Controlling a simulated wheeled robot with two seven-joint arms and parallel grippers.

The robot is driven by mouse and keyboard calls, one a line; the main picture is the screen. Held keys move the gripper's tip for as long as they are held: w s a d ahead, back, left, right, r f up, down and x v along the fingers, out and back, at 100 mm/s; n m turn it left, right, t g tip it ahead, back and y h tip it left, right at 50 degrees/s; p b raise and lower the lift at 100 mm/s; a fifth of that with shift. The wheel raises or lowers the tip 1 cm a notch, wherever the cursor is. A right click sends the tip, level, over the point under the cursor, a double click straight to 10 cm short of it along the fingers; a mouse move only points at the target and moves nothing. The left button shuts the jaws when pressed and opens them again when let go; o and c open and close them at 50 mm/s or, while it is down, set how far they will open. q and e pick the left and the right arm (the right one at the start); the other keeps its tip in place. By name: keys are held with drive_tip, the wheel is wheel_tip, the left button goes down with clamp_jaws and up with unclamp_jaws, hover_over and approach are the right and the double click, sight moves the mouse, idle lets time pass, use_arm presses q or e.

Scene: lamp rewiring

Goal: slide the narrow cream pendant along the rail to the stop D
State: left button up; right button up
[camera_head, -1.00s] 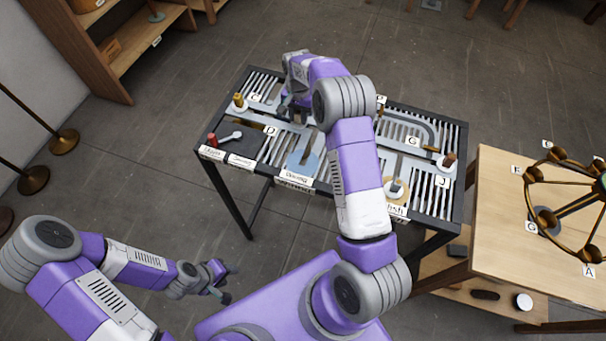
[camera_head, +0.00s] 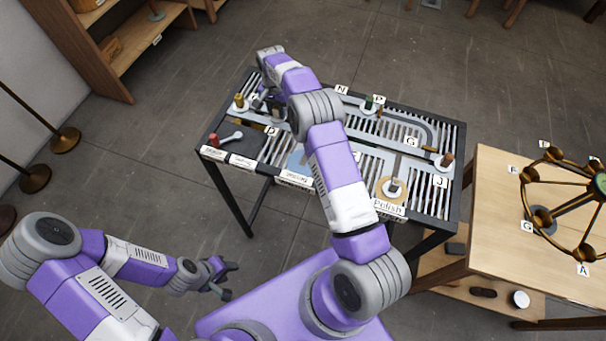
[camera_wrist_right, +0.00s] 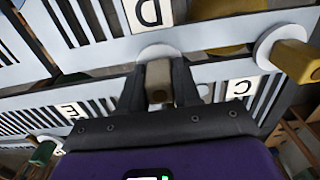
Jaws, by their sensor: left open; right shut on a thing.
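The narrow cream pendant (camera_wrist_right: 159,82), a short cream-tan block on a white disc, is between the fingers of my right gripper (camera_wrist_right: 160,92), which is shut on it. In the right wrist view it stands at a pale rail, just beside the D label (camera_wrist_right: 149,12). In the head view my right gripper (camera_head: 268,103) is over the left part of the rail table, behind the D label (camera_head: 272,131); the arm and gripper largely hide the pendant there. My left gripper (camera_head: 222,277) is open and empty, off the table at the lower left.
A yellow peg (camera_head: 240,101) stands at the table's left end, near the C label (camera_wrist_right: 240,87). A red peg (camera_head: 213,142), green peg (camera_head: 368,101), brown peg (camera_head: 447,160) and grey peg (camera_head: 395,187) stand elsewhere. A wooden table (camera_head: 495,195) with a lamp ring is at right.

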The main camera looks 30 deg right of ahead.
drive_tip(key=o, duration=1)
drive_tip(key=shift+o, duration=0.2)
wheel_tip(320, 180, up, 8)
drive_tip(key=shift+f+b, duration=0.2)
drive_tip(key=shift+b, duration=0.15)
